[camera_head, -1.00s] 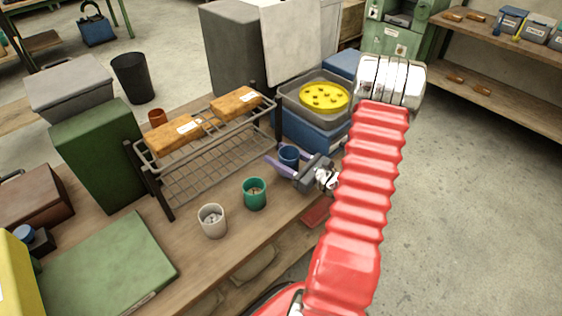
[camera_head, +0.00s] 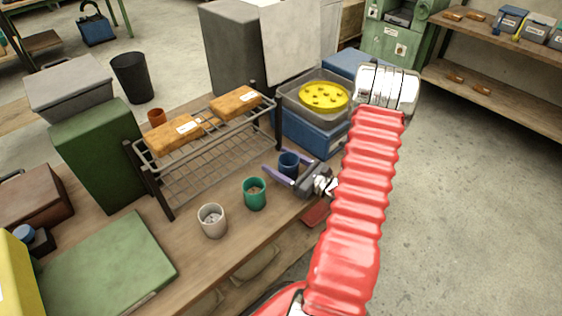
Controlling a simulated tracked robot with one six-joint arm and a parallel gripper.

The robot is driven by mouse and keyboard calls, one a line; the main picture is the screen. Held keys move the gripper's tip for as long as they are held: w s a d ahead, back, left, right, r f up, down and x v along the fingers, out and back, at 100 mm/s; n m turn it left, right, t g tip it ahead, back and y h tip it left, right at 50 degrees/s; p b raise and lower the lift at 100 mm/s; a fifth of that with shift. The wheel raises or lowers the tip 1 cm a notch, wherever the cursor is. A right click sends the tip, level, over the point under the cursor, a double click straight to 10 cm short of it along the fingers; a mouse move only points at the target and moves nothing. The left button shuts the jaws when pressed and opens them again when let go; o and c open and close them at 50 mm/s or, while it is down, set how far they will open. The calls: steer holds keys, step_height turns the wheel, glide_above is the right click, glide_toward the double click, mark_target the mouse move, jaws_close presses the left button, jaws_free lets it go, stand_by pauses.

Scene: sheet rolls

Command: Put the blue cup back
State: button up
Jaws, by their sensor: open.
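The blue cup (camera_head: 289,164) is upright at the right part of the bench, in front of the wire rack's right end. It appears to stand on the bench top, though its base is partly hidden by my gripper. My gripper (camera_head: 285,168) reaches in from the right, low, with its purple fingers open on either side of the cup. The near finger passes in front of the cup's lower part; the far finger is mostly hidden behind it. I cannot tell whether either finger touches the cup. A green cup (camera_head: 255,194) and a white cup (camera_head: 212,221) stand to its left.
The wire rack (camera_head: 215,155) holds orange packages (camera_head: 236,102). Behind the blue cup are a blue crate (camera_head: 312,134) and a grey tray with a yellow disc (camera_head: 325,96). An orange-brown cup (camera_head: 157,117) stands behind the rack. A green board (camera_head: 105,265) lies front left.

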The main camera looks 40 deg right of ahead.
mark_target(297, 171)
steer(key=shift+s, duration=0.1)
steer(key=s, duration=0.4)
steer(key=s+d, duration=0.1)
steer(key=s, duration=0.2)
steer(key=s+d, duration=0.1)
steer(key=s, duration=0.3)
steer(key=shift+s+d+r, duration=0.1)
steer(key=shift+s, duration=0.25)
stand_by(0.9)
